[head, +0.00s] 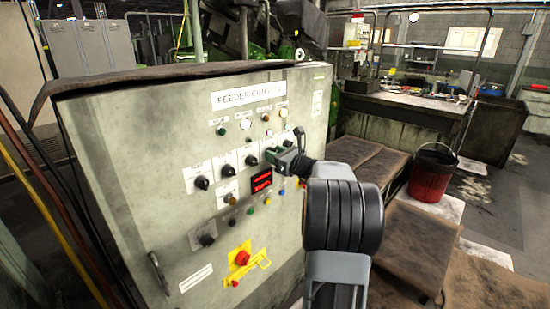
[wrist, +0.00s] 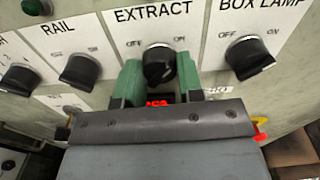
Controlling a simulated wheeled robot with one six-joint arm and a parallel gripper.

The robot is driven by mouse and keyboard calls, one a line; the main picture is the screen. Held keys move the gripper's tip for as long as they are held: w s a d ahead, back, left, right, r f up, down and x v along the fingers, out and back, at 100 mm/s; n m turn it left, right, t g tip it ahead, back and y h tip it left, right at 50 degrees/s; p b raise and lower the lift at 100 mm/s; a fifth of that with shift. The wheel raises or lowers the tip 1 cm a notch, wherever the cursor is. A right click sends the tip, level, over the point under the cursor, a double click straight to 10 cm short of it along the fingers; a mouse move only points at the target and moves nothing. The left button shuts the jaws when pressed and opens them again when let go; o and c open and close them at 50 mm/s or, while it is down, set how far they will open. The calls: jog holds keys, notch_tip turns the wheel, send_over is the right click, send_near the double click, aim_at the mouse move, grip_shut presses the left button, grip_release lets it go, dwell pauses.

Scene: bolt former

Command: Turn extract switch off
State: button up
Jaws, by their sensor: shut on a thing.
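The extract switch (wrist: 158,65) is a black rotary knob under the label EXTRACT in the wrist view, with OFF marked at its left and ON at its right. My gripper (wrist: 158,82) has its two green fingers on either side of this knob and is shut on it. I cannot tell clearly which mark the knob points to. In the head view my gripper (head: 279,156) reaches the right part of the feeder control panel (head: 150,130) and largely hides the switch.
The rail knob (wrist: 81,69) is close on the left and the box lamp knob (wrist: 249,56) close on the right. A red display (head: 262,181) sits below. Lower down is a red emergency knob (head: 242,258) on yellow. A red bucket (head: 432,173) stands at right.

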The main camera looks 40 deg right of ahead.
jog(key=shift+n+b, duration=8.6)
jog(key=shift+b, duration=1.6)
jog(key=o, duration=0.9)
jog(key=s, duration=0.4)
jog(key=s+d, duration=0.1)
jog(key=s, duration=0.4)
jog(key=s+d, duration=0.1)
jog(key=s, duration=0.3)
jog(key=shift+s+d, duration=0.2)
jog(key=shift+s, duration=0.1)
jog(key=shift+a, duration=0.1)
